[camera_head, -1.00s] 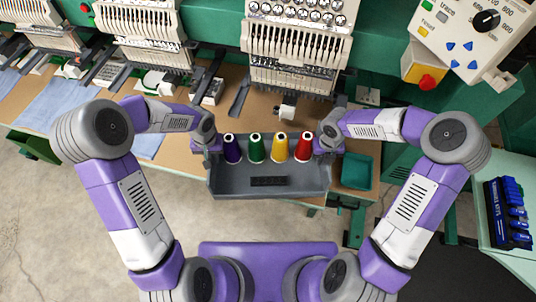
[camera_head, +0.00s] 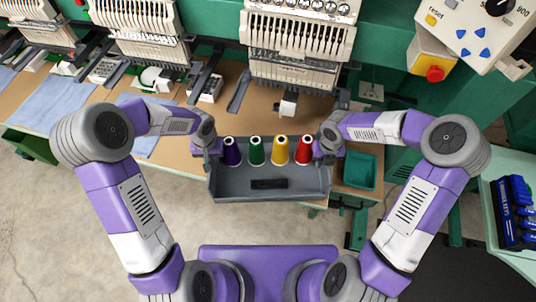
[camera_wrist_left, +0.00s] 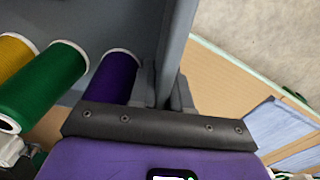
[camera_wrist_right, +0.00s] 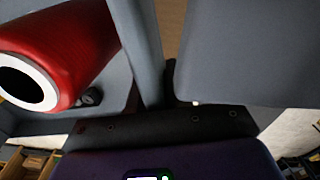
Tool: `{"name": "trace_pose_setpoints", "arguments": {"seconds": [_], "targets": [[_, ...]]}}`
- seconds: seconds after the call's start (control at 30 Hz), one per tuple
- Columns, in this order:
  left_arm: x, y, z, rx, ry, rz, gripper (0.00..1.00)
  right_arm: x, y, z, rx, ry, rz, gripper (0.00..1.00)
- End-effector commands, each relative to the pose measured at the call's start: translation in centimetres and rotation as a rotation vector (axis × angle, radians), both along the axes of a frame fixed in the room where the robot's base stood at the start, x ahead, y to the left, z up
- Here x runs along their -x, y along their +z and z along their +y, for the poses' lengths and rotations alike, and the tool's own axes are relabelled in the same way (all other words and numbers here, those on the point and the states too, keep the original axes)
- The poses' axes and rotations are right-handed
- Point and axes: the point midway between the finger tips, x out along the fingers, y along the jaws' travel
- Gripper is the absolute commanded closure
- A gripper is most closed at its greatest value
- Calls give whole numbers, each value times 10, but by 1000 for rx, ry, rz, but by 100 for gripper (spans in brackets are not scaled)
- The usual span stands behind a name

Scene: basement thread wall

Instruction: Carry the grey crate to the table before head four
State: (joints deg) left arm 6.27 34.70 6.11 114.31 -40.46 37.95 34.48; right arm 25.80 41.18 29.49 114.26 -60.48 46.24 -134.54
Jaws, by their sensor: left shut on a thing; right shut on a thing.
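The grey crate (camera_head: 225,183) is held between my two grippers in the head view, over the front edge of the table (camera_head: 190,153) before the rightmost machine head (camera_head: 300,45). Purple (camera_head: 232,152), green (camera_head: 257,152), yellow (camera_head: 280,151) and red (camera_head: 304,151) thread cones stand in a row in it. My left gripper (camera_head: 212,150) is shut on the crate's left wall, which also shows in the left wrist view (camera_wrist_left: 178,45). My right gripper (camera_head: 326,150) is shut on its right wall, seen in the right wrist view (camera_wrist_right: 143,50). The crate's underside is hidden.
A teal bin (camera_head: 360,171) is right of the crate, close to it. A control panel with a red button (camera_head: 435,73) juts out at upper right. Blue cloths (camera_head: 60,105) lie on the table at left. Blue boxes (camera_head: 515,210) stand on a side table at right.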

Motion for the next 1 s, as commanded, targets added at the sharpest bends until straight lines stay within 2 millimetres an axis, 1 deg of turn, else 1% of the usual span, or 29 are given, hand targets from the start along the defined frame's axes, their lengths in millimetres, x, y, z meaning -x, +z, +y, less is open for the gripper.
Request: {"name": "trace_pose_setpoints", "arguments": {"seconds": [0.13, 0.17, 0.3, 0.57, 0.67, 0.77, 0.87, 1.0], "targets": [[-1, -8, 0, 0, 0, -2, 100, -1, -8, 0, 1, 0, -2, 100], [0, -8, 0, -1, 0, 0, 80, 0, -8, 0, 1, -1, 0, 80], [0, -6, 0, 0, 0, 0, 58, 0, -6, 0, 1, 0, 0, 58], [0, -6, 0, 0, 0, 0, 57, 0, -6, 0, 0, 0, 0, 57], [0, -2, 0, -1, 0, -1, 57, 0, -6, 0, 0, 0, 0, 57], [-1, 11, 0, -1, 1, -6, 57, 0, -6, 0, 0, 0, 0, 57], [-2, 30, 0, 0, 1, -7, 57, 0, -6, 0, 0, 0, 0, 57], [-1, 61, 0, -1, 1, -7, 57, 0, -6, 0, 0, 0, 0, 57]]}}
